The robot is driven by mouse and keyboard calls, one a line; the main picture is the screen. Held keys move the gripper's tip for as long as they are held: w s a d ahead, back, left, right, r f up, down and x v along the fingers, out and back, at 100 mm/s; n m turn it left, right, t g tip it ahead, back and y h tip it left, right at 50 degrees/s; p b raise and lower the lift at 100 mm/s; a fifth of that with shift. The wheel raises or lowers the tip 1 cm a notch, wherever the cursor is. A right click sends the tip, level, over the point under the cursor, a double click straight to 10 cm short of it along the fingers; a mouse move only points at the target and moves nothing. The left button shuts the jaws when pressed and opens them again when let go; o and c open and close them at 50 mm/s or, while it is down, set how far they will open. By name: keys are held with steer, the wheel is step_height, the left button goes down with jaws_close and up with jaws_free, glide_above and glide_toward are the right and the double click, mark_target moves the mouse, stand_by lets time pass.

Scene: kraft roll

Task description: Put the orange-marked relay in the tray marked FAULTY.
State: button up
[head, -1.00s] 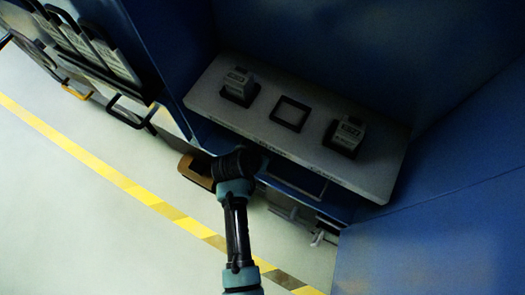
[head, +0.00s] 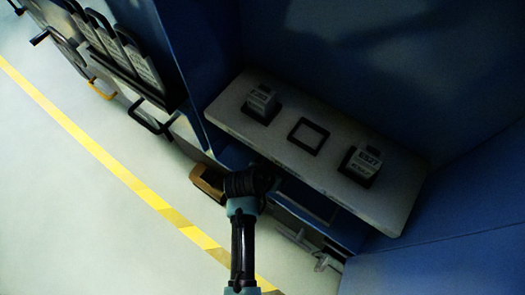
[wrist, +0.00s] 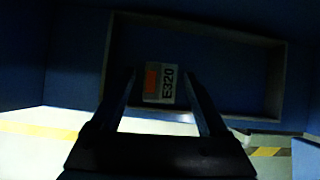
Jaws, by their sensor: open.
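The orange-marked relay (wrist: 160,82) shows in the wrist view as a small pale block with an orange patch and the lettering E320. It appears inside a dark rectangular tray (wrist: 278,85) with a thin pale rim. My open gripper (wrist: 162,76) has one finger on each side of the relay, with a gap visible on both sides. I cannot tell whether the relay touches the tray floor. No FAULTY marking is readable in either view. In the head view my arm reaches the shelf's front edge; the fingers and this relay are hidden there.
A pale shelf (head: 390,205) holds two grey-white relays, one left (head: 262,100) and one right (head: 365,161), with an empty dark square socket (head: 308,136) between them. A brown tray (head: 207,181) sits below the shelf.

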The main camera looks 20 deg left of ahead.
steer(key=s+a+p, duration=0.3)
steer(key=s, duration=0.9)
steer(key=shift+a+r, duration=0.35)
steer(key=shift+a, duration=0.05)
